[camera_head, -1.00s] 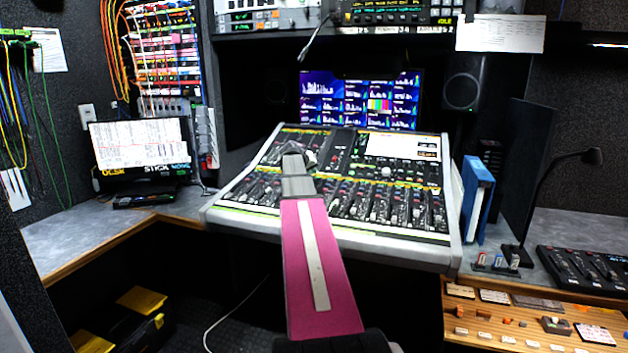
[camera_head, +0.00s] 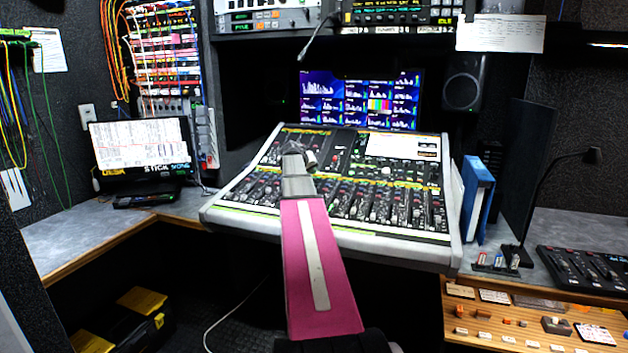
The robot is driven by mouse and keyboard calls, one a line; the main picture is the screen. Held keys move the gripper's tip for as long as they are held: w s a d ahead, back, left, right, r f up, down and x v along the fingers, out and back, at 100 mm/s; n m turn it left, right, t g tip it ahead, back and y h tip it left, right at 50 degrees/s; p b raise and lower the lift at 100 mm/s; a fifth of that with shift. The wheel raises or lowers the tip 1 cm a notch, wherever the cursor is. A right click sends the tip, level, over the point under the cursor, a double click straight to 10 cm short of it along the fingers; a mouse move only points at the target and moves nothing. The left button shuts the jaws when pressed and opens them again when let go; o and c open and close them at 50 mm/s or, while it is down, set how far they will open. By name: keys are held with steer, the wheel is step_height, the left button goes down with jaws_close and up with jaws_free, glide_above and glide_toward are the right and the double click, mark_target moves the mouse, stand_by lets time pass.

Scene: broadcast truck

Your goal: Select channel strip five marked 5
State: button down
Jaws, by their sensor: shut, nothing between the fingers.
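The mixing console (camera_head: 350,243) stands in the middle with rows of faders, knobs and small lit buttons. Its channel strips run across the lower half. The strip numbers are too small to read, so I cannot tell which strip is marked 5. My pink arm reaches over the console's front edge. My gripper (camera_head: 302,150) is shut and empty, over the left-middle part of the panel near the upper rows. My arm and gripper hide some strips below them. I cannot tell whether the fingertips touch the panel.
A monitor (camera_head: 360,98) stands behind the console, with a gooseneck microphone (camera_head: 318,38) hanging above. A laptop-like screen (camera_head: 140,148) is at left. A blue binder (camera_head: 477,200) and a desk lamp (camera_head: 550,185) stand at right. A wooden drawer (camera_head: 530,325) is at lower right.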

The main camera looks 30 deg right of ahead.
steer(key=shift+f, duration=0.1)
steer(key=shift+f, duration=0.3)
steer(key=shift+f, duration=0.75)
stand_by(1.1)
steer(key=shift+d+r, duration=0.1)
steer(key=shift+r, duration=0.05)
stand_by(0.4)
steer(key=shift+d+r, duration=0.1)
steer(key=shift+r, duration=0.4)
steer(key=shift+w+r, duration=0.1)
steer(key=shift+s+a+r, duration=0.15)
steer(key=shift+a+r, duration=0.05)
steer(key=shift+r, duration=1.1)
steer(key=shift+s+a+r, duration=0.1)
steer(key=shift+a+r, duration=0.05)
steer(key=shift+r, duration=1.1)
